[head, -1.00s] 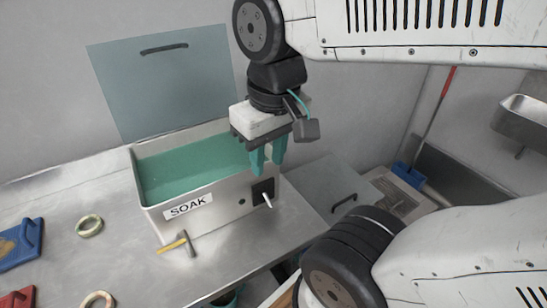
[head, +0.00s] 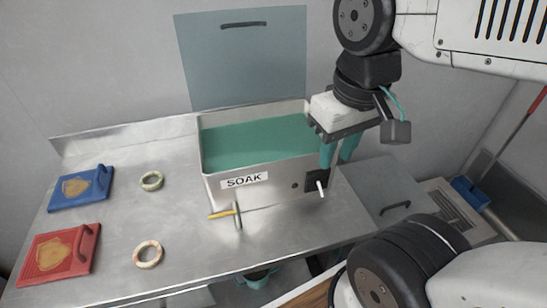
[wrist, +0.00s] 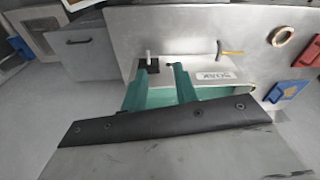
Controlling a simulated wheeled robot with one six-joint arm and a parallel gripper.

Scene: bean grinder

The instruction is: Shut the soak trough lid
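The soak trough (head: 260,182) is a metal box of green liquid on the steel counter, marked SOAK on its front. It also shows in the wrist view (wrist: 208,68). Its lid (head: 246,68) is a grey-blue panel standing open and upright at the trough's back edge, with a dark bar handle (head: 243,25) near the top. My gripper (head: 338,150) points down at the trough's right end, with teal fingers. In the wrist view the two fingers (wrist: 160,80) are apart with nothing between them.
A yellow-handled tool (head: 226,215) lies in front of the trough. A blue board (head: 82,188), a red board (head: 60,255) and two rings (head: 151,181) (head: 148,254) lie on the counter's left. A white lever (head: 321,188) sticks out at the trough's front right.

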